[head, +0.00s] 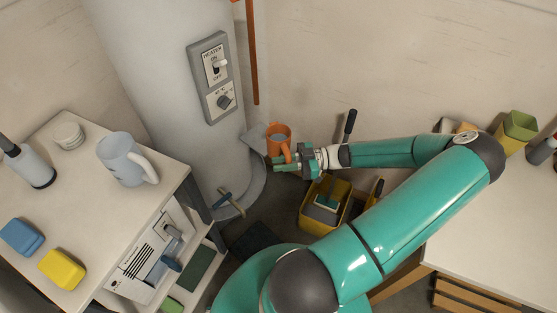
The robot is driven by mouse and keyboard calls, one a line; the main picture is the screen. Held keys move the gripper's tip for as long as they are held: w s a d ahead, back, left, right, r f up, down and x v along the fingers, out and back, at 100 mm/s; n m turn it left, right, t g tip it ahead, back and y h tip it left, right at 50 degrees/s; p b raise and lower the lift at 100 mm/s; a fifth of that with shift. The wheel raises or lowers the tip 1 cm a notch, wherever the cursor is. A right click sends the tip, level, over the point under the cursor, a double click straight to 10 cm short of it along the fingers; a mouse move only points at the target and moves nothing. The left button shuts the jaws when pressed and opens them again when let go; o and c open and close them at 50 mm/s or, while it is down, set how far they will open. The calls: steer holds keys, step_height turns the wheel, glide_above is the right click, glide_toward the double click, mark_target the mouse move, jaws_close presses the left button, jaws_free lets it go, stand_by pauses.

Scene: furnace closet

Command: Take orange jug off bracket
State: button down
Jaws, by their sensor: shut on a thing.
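The orange jug (278,134) is upright beside the lower part of the grey heater tank, in the middle of the head view. Its handle faces down toward my gripper. The grey bracket (254,138) juts from the tank just left of the jug. I cannot tell whether the jug still touches it. My gripper (284,161) is shut on the orange jug at its handle. Its green fingers cover part of the handle, and the jug's underside is hidden.
The heater tank (160,50) carries a switch panel (214,77). A white table (75,215) at left holds a pale blue jug (124,160) and blocks. A yellow bin (323,204) sits below my gripper. A white bench (500,220) is at right. An orange pipe (252,55) runs down behind.

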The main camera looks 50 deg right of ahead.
steer(key=s, duration=1.7)
steer(key=shift+s+a, duration=0.3)
steer(key=shift+s, duration=0.1)
stand_by(1.6)
